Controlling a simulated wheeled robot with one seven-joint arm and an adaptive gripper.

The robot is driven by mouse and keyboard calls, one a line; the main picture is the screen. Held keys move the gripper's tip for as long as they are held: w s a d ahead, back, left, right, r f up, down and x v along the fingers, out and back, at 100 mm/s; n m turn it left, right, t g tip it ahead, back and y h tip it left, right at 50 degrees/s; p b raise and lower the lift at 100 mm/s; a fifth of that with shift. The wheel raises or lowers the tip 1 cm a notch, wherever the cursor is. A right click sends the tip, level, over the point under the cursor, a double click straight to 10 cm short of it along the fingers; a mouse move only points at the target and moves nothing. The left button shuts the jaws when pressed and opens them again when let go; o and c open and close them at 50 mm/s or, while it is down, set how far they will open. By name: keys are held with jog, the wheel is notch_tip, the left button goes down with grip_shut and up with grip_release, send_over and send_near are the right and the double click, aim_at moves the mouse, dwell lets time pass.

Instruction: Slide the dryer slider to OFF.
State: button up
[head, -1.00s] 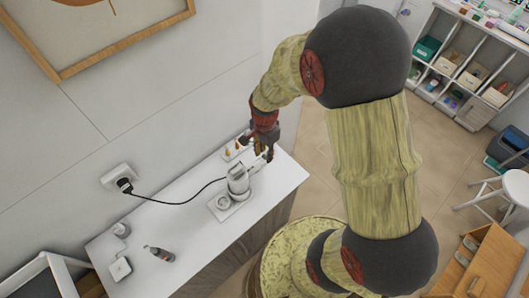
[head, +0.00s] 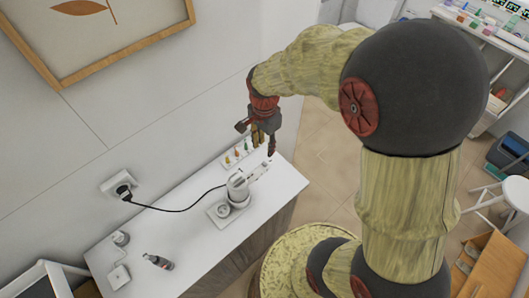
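The white hair dryer (head: 238,190) is on a white base (head: 222,214) on the counter, and its black cord runs left to the wall socket. Its pale handle or nozzle part (head: 257,171) points up and right. The slider is too small to make out, so its position cannot be told. My gripper (head: 257,140) is above and slightly right of the dryer, near the wall. Its dark fingers are spread apart, and it appears apart from the dryer. No held object is clear between them.
A row of small coloured bottles (head: 237,153) stands on a tray behind the dryer, close under my gripper. A dark bottle (head: 158,261) lies at the front left of the white counter (head: 185,234). The black plug (head: 124,192) sits in the wall socket. The counter's middle is mostly clear.

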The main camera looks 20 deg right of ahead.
notch_tip(320, 180, up, 2)
jog(key=shift+r, duration=0.1)
dwell(0.6)
jog(key=s+a+r+n+t+b, duration=0.1)
jog(key=s+r+n+t+b, duration=0.2)
jog(key=s+n+b, duration=1.1)
jog(key=t+b, duration=0.1)
jog(key=t, duration=0.1)
jog(key=shift+s+a+r+t, duration=0.15)
jog(key=shift+s+a+t, duration=0.15)
jog(key=shift+a, duration=0.1)
dwell(0.4)
